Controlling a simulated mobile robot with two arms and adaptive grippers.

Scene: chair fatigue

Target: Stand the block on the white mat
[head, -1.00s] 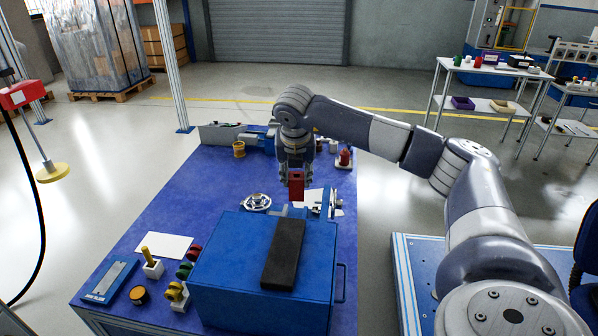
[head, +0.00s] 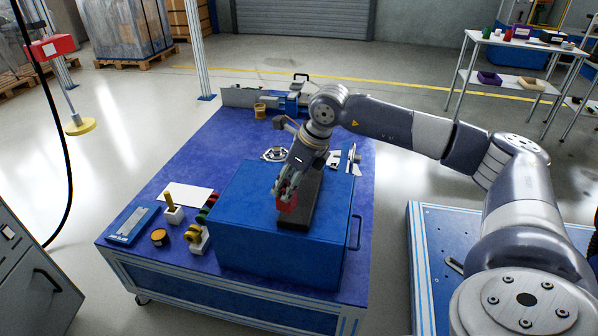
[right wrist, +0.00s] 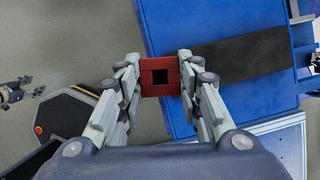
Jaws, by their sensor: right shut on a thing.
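The red block (head: 288,203) is held in my right gripper (head: 284,192), above the front part of the blue box. In the right wrist view the block (right wrist: 160,77) sits between both fingers, with a dark square hole in its face. Its lower end is hard to make out against the box. The white mat (head: 190,194) lies flat and bare on the blue table, left of the box.
The large blue box (head: 240,205) carries a dark strip (head: 301,210). Beside the mat are a white holder with a yellow peg (head: 174,214), coloured rolls (head: 196,236), a yellow-topped round piece (head: 159,237) and a blue tray (head: 132,225). The table's left edge is close by.

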